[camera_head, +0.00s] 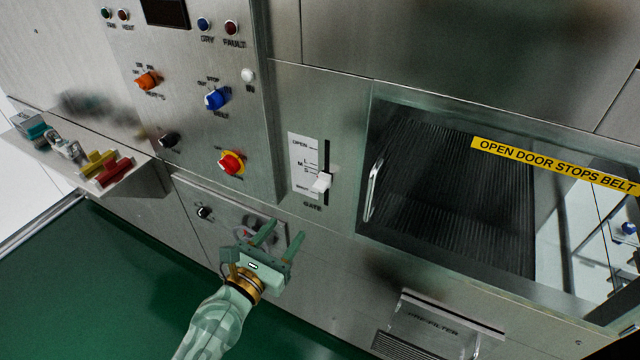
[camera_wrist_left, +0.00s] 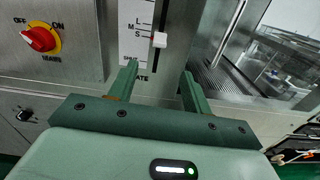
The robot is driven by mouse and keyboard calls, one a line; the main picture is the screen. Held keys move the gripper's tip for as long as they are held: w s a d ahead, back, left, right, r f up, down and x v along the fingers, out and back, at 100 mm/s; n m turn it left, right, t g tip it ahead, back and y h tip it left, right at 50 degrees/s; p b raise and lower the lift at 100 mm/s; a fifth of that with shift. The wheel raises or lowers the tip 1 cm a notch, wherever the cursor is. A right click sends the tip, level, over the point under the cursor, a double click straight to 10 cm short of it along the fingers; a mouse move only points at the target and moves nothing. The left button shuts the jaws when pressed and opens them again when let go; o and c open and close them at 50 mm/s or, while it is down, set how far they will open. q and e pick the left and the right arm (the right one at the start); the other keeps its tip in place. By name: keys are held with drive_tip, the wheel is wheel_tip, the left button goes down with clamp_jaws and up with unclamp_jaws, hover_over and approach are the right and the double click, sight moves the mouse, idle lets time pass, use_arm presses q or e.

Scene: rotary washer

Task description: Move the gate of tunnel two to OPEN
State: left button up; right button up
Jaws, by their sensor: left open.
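The gate lever's white knob (camera_head: 321,182) sits in a vertical slot beside a white scale plate (camera_head: 304,165). The plate reads OPEN at the top, then L, M and S, with GATE lettered below. The knob stands in the lower part of the slot, just below S. My left gripper (camera_head: 278,234) is open and empty, below and to the left of the knob. In the left wrist view the knob (camera_wrist_left: 159,40) is ahead, between and beyond the open fingertips (camera_wrist_left: 159,68). My right gripper is not in view.
Left of the gate is a control panel with an orange knob (camera_head: 147,81), a blue knob (camera_head: 216,98) and a red-and-yellow switch (camera_head: 231,163). Right of it is a glazed door with a handle (camera_head: 374,190). A shelf (camera_head: 140,185) with small parts juts out at left.

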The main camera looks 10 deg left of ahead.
sight(317, 188)
use_arm(q)
drive_tip(key=shift+n, duration=0.3)
drive_tip(key=b+x, duration=0.2)
drive_tip(key=x, duration=1.4)
drive_tip(key=shift+w+d, duration=0.1)
drive_tip(key=shift+w, duration=0.1)
clamp_jaws()
wheel_tip(317, 188, up, 8)
drive_tip(key=p, duration=0.8)
drive_tip(key=shift+f, duration=0.35)
unclamp_jaws()
